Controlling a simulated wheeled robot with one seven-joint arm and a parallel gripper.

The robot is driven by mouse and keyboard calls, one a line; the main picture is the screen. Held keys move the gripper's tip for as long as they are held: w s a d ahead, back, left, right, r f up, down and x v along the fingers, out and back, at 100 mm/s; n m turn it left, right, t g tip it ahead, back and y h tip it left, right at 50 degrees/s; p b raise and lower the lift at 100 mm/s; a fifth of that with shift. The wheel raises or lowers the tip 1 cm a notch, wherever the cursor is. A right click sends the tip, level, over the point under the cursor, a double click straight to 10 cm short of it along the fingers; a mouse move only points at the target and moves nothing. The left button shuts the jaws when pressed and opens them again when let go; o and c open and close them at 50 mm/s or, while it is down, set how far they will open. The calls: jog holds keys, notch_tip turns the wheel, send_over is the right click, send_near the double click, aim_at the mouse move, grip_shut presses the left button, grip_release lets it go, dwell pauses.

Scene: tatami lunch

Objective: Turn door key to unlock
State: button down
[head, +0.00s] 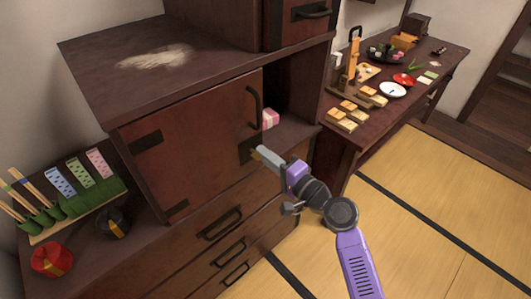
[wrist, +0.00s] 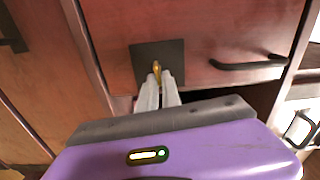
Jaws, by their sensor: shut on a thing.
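The dark red cabinet door (head: 190,135) has a curved black handle (head: 254,107) near its right edge. A dark square lock plate (wrist: 143,57) sits on the door, and a brass key (wrist: 156,69) sticks out of it in the wrist view. My gripper (head: 258,152) is at the plate near the door's lower right corner, with its two pale fingers shut on the key, also seen in the wrist view (wrist: 159,84). In the head view the fingers hide the key. The key's exact turn angle is hard to tell.
An open compartment right of the door holds a pink and white item (head: 270,119). Drawers (head: 220,226) with black handles lie below. A side table (head: 425,68) with food and plates stands at the right. The tatami floor (head: 430,200) is clear.

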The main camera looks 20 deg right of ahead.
jog(key=shift+m, duration=0.6)
jog(key=shift+f, duration=0.1)
jog(key=shift+d, duration=0.1)
jog(key=c, duration=1.6)
grip_release()
jog(key=v, duration=0.7)
jog(key=shift+s+b, duration=0.35)
